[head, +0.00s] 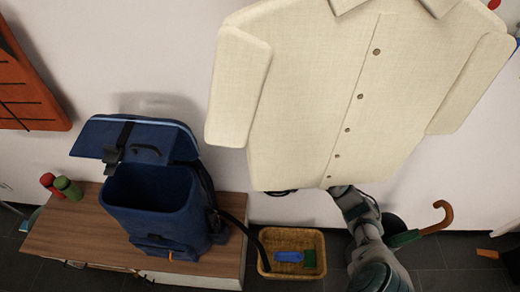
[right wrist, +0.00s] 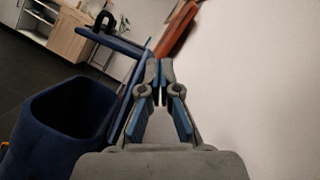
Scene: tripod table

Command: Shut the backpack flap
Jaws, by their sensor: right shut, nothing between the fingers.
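The dark blue backpack (head: 160,205) stands upright on the wooden bench, its mouth open. Its flap (head: 135,137) is raised at the back, with a black strap and buckle (head: 113,152) on it. In the right wrist view the open bag (right wrist: 60,120) is at the left and the flap (right wrist: 108,42) stretches beyond the fingers. My right gripper (right wrist: 160,75) is shut and empty, pointing toward the flap's side; I cannot tell whether it touches. In the head view my right arm goes up behind the cream shirt, which hides the gripper. My left gripper is not in view.
The large cream shirt (head: 320,100) hangs in front of the white wall. A wicker basket (head: 292,237) with blue and green items stands right of the bench (head: 65,235). Red and green bottles (head: 66,188) stand left of the bag. An umbrella handle (head: 440,215) is at right.

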